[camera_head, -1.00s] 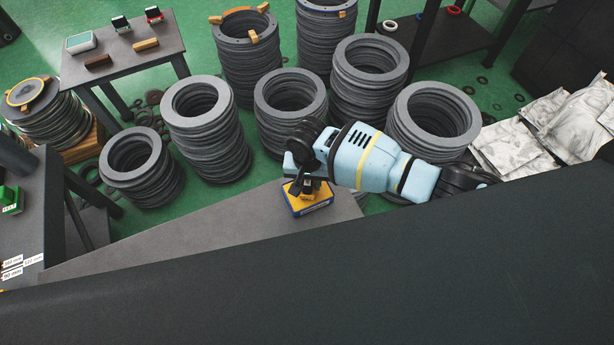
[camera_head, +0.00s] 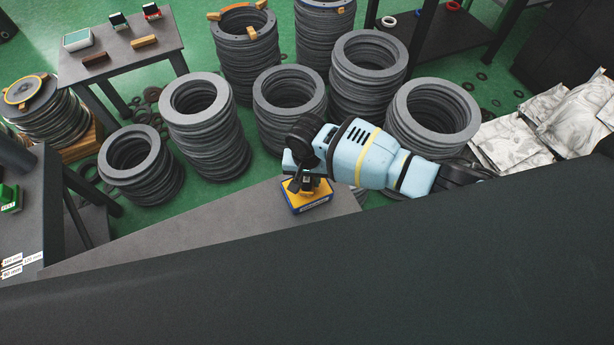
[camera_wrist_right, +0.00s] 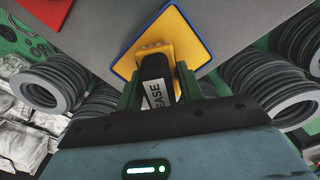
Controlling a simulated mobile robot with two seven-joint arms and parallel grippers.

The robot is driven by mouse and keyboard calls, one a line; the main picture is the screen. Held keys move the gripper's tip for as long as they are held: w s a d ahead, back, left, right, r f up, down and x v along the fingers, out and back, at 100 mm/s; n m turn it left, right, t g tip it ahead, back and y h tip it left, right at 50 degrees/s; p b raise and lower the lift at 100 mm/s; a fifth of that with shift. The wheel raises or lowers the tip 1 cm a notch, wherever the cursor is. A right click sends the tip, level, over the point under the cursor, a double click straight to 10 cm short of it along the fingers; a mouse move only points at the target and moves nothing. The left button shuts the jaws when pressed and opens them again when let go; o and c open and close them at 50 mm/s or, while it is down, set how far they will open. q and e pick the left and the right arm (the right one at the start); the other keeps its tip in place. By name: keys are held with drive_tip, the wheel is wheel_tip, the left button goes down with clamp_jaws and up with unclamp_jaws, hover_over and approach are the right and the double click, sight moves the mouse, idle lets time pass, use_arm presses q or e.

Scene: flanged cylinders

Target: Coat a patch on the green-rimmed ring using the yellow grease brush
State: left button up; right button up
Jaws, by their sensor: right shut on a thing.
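My right gripper (camera_head: 307,183) is shut on the grease brush. In the right wrist view, the brush (camera_wrist_right: 156,92) shows a dark handle with a white label ending in "EASE", between the fingertips (camera_wrist_right: 160,90). Yellow parts show around its far end, over a yellow-topped block with a blue edge (camera_wrist_right: 188,38). In the head view this blue-and-yellow block (camera_head: 310,206) sits on the grey bench top under the gripper; I cannot tell whether the brush is clear of it. I cannot make out a green-rimmed ring. My left gripper is not in view.
Several stacks of grey rings (camera_head: 203,130) stand on the green floor beyond the bench (camera_head: 215,240). A ring with a yellow rim (camera_head: 24,91) tops a stack at the far left. A small table (camera_head: 120,55) with blocks stands behind. Silvery bags (camera_head: 510,142) lie right.

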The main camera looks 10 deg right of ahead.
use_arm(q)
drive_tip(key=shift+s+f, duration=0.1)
use_arm(e)
drive_tip(key=shift+f, duration=0.35)
idle(1.0)
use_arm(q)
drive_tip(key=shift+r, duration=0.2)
use_arm(e)
drive_tip(key=shift+s+f, duration=0.1)
drive_tip(key=shift+f, duration=0.05)
idle(0.9)
